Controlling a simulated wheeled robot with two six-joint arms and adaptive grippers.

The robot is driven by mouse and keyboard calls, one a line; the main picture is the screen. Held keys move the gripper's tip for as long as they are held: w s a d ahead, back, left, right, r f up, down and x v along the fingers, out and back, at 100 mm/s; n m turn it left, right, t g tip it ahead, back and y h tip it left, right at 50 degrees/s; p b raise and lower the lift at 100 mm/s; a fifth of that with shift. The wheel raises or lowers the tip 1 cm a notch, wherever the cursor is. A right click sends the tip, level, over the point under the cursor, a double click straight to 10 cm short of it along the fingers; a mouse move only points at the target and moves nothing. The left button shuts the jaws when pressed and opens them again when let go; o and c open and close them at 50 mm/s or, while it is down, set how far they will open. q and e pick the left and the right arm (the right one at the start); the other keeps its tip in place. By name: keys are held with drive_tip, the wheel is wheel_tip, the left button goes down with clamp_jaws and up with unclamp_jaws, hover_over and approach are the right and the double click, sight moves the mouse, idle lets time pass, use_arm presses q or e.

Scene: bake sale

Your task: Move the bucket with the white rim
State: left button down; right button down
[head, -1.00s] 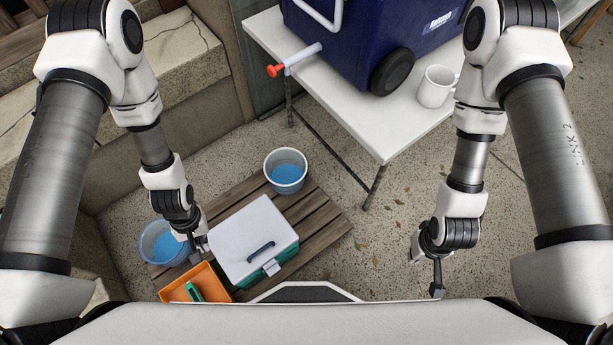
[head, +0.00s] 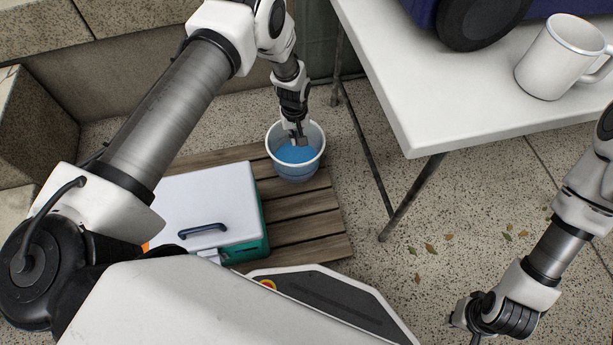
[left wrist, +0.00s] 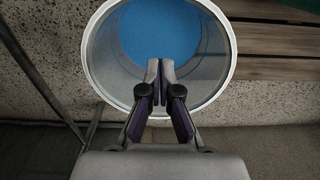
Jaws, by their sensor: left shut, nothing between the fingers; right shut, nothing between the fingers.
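The bucket with the white rim (head: 298,176) stands upright at the back edge of a wooden pallet, with blue inside at its bottom. In the left wrist view the bucket (left wrist: 103,58) fills the upper middle, its round rim partly covered by my fingers. My left gripper (head: 299,138) is over the bucket's mouth, its fingers shut and empty. It also shows in the left wrist view (left wrist: 160,68), fingertips together over the opening. I cannot tell whether they touch the bucket. My right gripper (head: 474,337) is shut and empty at the bottom right, away from the bucket, partly cut off.
A white-lidded green box (head: 210,205) sits on the pallet (head: 305,228), left of and nearer than the bucket. A white table (head: 440,110) with a white mug (head: 556,58) and a wheeled blue cooler (head: 420,8) stands to the right. The speckled floor between is open.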

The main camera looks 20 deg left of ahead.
sight(299, 167)
use_arm(q)
wheel_tip(299, 167, down, 11)
drive_tip(key=b, duration=0.5)
drive_tip(key=shift+r, duration=0.2)
drive_tip(key=shift+s+d+r+b, duration=0.25)
drive_tip(key=shift+s+d+b, duration=0.1)
drive_tip(key=shift+s+d, duration=0.85)
drive_tip(key=shift+s, duration=0.45)
drive_tip(key=shift+r, duration=0.1)
